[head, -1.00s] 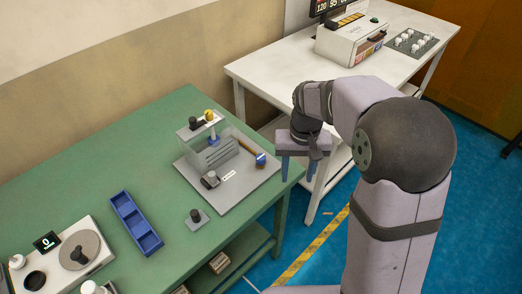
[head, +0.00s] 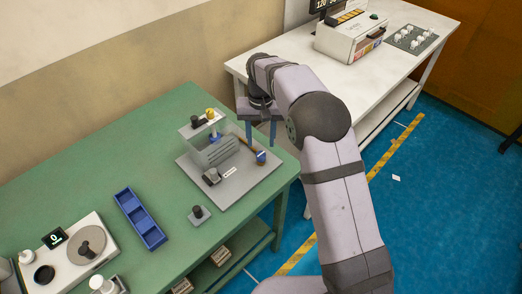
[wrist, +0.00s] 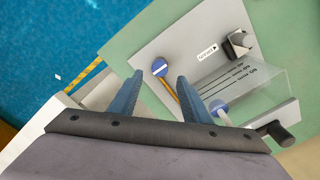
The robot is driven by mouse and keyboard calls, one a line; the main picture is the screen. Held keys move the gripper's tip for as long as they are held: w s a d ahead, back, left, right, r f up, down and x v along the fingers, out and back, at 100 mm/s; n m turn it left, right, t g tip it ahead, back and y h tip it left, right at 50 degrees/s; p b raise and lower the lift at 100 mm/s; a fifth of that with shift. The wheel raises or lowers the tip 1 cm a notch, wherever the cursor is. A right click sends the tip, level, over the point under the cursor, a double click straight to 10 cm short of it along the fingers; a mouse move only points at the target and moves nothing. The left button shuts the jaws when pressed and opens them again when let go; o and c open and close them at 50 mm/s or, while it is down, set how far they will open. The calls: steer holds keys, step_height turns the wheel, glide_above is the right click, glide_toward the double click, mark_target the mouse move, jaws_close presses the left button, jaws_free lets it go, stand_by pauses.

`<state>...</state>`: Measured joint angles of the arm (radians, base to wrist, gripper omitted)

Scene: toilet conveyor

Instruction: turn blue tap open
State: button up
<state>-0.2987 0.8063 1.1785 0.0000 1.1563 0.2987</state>
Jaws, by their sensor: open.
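The blue tap (head: 261,156) is a small blue round piece with a white stripe, at the right side of the grey base plate (head: 232,194). In the wrist view the blue tap (wrist: 159,67) shows just beyond and between my fingertips, at the end of a yellow pipe (wrist: 171,91). My gripper (head: 261,143) is open and empty, pointing down above the tap's side of the plate. It also shows in the wrist view (wrist: 160,80). The gap in height to the tap is hard to judge.
On the plate are a black and grey knob piece (wrist: 238,44) and a small white label (wrist: 208,49). A white table (head: 400,75) stands behind my arm.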

mark_target(261, 154)
steer(key=shift+f+p, duration=1.05)
steer(key=shift+f, duration=2.2)
steer(key=shift+c, duration=0.4)
steer(key=c, duration=1)
